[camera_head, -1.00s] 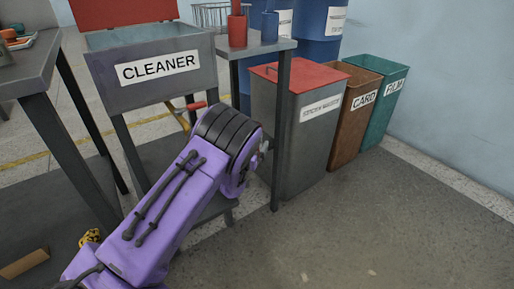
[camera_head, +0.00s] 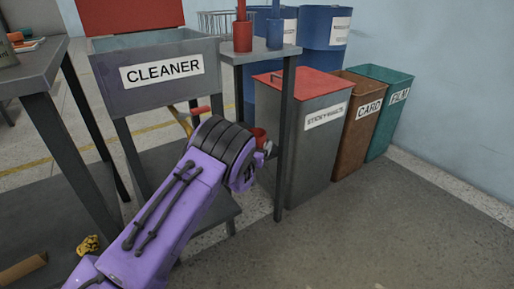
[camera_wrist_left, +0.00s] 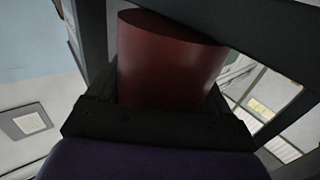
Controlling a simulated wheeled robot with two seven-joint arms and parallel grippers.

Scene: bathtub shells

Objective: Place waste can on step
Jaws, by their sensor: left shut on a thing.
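My left gripper (camera_head: 264,148) is at the end of the purple arm, in front of the grey stand's legs. It is shut on a dark red round can (camera_wrist_left: 170,60), which fills the middle of the left wrist view between the dark fingers. In the head view only a small red part of the can (camera_head: 259,134) shows past the wrist; the rest is hidden. I take this can as the waste can. A low dark grey platform (camera_head: 222,209), perhaps the step, lies below the forearm and is partly covered by it. My right gripper is not in view.
A grey CLEANER tub (camera_head: 160,95) stands behind the arm. The stand (camera_head: 262,54) holds a red cup (camera_head: 242,37) and a blue cup (camera_head: 275,36). A grey bin with red lid (camera_head: 310,150), a brown CARD bin (camera_head: 358,135) and a green bin (camera_head: 388,125) stand right. Floor at front right is clear.

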